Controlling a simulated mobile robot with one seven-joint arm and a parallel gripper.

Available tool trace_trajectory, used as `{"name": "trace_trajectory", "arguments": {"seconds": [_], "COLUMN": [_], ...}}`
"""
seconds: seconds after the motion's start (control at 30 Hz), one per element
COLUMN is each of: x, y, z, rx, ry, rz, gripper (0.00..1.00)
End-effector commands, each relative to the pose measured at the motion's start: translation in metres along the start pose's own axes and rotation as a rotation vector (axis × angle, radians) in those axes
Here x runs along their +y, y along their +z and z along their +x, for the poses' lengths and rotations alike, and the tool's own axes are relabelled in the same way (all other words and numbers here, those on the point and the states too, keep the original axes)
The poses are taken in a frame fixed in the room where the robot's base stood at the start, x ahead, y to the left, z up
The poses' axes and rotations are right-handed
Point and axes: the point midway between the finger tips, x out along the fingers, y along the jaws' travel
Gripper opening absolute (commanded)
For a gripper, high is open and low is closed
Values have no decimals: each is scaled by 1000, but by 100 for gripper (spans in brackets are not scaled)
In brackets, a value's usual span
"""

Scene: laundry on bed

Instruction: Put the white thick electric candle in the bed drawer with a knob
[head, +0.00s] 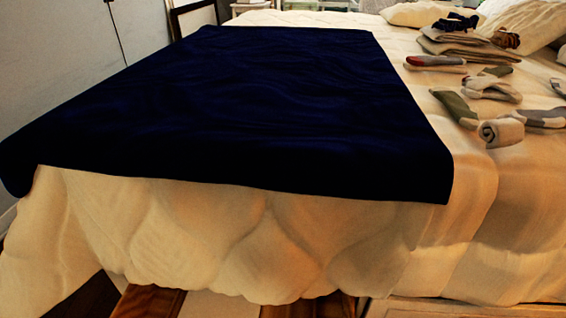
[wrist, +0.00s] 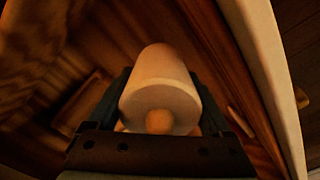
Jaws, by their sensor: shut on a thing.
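The white thick candle (wrist: 157,72) fills the middle of the wrist view, with its round end and an orange-lit nub toward the camera. My gripper (wrist: 160,95) is shut on it, with one dark finger on each side. Brown wooden surfaces, which look like the inside of a drawer (wrist: 215,25), lie beyond and around the candle. I cannot tell whether the candle touches them. In the head view, brown wood (head: 148,302) shows below the bed's front edge, mostly cut off by the frame. No knob can be made out, and my gripper is outside the head view.
The bed (head: 280,245) has a cream quilt and a dark blue blanket (head: 260,105). Socks (head: 455,108) and folded cloth (head: 460,45) lie at its right. A pale edge (wrist: 270,70) runs down the wrist view's right side, close to my gripper.

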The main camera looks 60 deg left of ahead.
Motion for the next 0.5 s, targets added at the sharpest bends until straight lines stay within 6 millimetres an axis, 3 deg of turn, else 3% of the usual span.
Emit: {"name": "trace_trajectory", "arguments": {"seconds": [0.03,0.13,0.5], "x": [0,0,0], "y": [0,0,0], "z": [17,34,68], "rx": [0,0,0], "ry": [0,-1,0], "rz": [-1,-2,0], "gripper": [19,19,19]}}
